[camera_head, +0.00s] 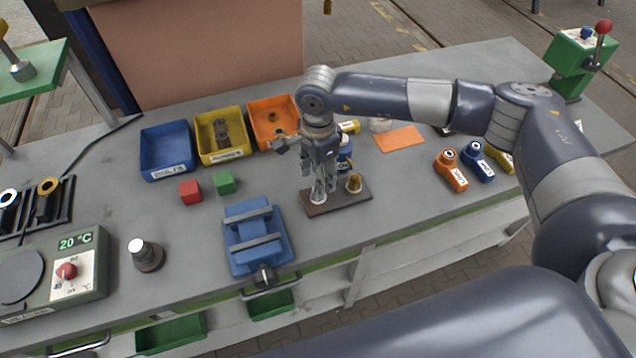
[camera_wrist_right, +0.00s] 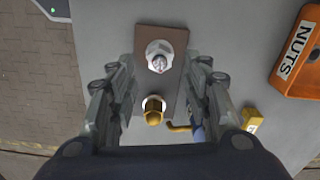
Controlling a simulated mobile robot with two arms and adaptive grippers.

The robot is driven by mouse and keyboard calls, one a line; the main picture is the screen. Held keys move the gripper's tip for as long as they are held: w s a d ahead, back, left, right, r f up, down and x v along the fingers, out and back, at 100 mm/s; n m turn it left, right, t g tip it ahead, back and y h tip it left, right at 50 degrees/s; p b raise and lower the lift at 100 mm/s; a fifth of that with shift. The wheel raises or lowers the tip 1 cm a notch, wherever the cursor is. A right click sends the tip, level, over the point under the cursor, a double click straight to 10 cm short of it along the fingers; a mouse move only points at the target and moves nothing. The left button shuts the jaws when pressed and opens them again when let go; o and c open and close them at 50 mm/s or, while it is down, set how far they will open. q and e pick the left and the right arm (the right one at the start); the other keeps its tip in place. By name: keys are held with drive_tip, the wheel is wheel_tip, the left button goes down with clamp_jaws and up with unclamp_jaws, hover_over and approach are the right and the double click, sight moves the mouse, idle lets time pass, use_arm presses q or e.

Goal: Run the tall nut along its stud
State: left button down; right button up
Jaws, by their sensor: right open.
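A brown plate (camera_head: 336,202) on the bench carries two studs with fittings. At its left is a silver nut on a white base, mostly hidden by my gripper in the head view; it shows in the right wrist view (camera_wrist_right: 159,56). A brass-coloured piece (camera_head: 354,183) stands at the plate's right, also in the right wrist view (camera_wrist_right: 153,110). I cannot tell which is the tall nut. My right gripper (camera_head: 323,189) points down over the plate's left part, open. In the right wrist view its fingers stand apart on both sides of the plate. My left gripper is out of view.
Blue, yellow and orange bins (camera_head: 166,150) stand behind. Red and green cubes (camera_head: 190,191) and a blue vise-like fixture (camera_head: 256,238) lie left of the plate. Orange and blue handled tools (camera_head: 451,170) lie to the right. The bench just in front of the plate is clear.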

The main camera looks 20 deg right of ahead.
drive_tip(key=shift+f+p, duration=0.7)
drive_tip(key=shift+f, duration=2)
drive_tip(key=c, duration=1.1)
